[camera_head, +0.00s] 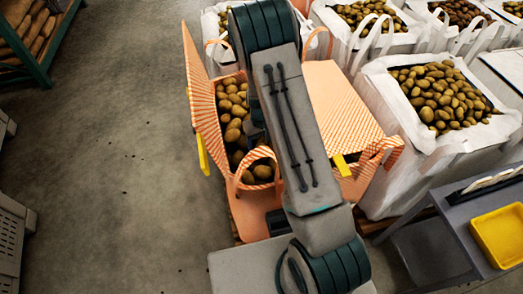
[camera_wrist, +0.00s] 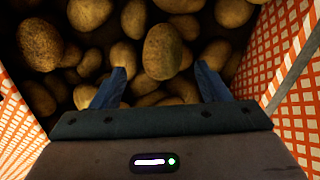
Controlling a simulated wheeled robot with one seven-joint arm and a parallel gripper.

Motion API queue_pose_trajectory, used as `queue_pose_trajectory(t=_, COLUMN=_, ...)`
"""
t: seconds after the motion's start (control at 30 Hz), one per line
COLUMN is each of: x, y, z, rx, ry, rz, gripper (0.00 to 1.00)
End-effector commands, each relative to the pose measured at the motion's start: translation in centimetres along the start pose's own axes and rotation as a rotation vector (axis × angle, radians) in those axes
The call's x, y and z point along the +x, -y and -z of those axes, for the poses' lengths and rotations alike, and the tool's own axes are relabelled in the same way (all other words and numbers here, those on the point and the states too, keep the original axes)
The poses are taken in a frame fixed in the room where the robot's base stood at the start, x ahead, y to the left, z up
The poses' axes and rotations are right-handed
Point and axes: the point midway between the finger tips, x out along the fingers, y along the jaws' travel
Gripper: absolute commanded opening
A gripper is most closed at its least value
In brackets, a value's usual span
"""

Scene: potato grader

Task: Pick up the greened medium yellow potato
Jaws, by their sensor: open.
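In the wrist view a medium yellow-brown potato (camera_wrist: 162,50) lies ahead of and between my fingertips, with a faint greenish tint on its right side; it looks like the greened one. My gripper (camera_wrist: 161,71) is open, with its two blue fingers apart and nothing clasped. I cannot tell how far the fingertips are above the potato. In the head view potatoes (camera_head: 234,108) fill the orange-and-white bag (camera_head: 206,102). My arm hides the gripper and part of the bag there, and I cannot pick out the greened potato in that view.
Several other potatoes (camera_wrist: 40,45) crowd around the fingers. The bag's checked wall (camera_wrist: 285,75) rises close on the right, and another wall stands at left. White bags of potatoes (camera_head: 435,95) stand to the right. A yellow tray (camera_head: 497,236) sits on a grey table.

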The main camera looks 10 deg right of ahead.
Motion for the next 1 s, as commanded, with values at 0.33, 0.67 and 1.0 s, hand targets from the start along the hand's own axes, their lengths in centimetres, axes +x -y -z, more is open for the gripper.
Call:
queue_pose_trajectory(t=0.33, x=3.6, y=0.4, z=-0.6, rx=0.0, ry=0.0, rz=0.0, gripper=0.69)
queue_pose_trajectory(t=0.67, x=3.8, y=0.4, z=-0.6, rx=0.0, ry=-0.001, rz=0.0, gripper=0.49)
queue_pose_trajectory(t=1.0, x=3.8, y=0.4, z=-0.5, rx=0.0, ry=-0.001, rz=0.0, gripper=0.19)
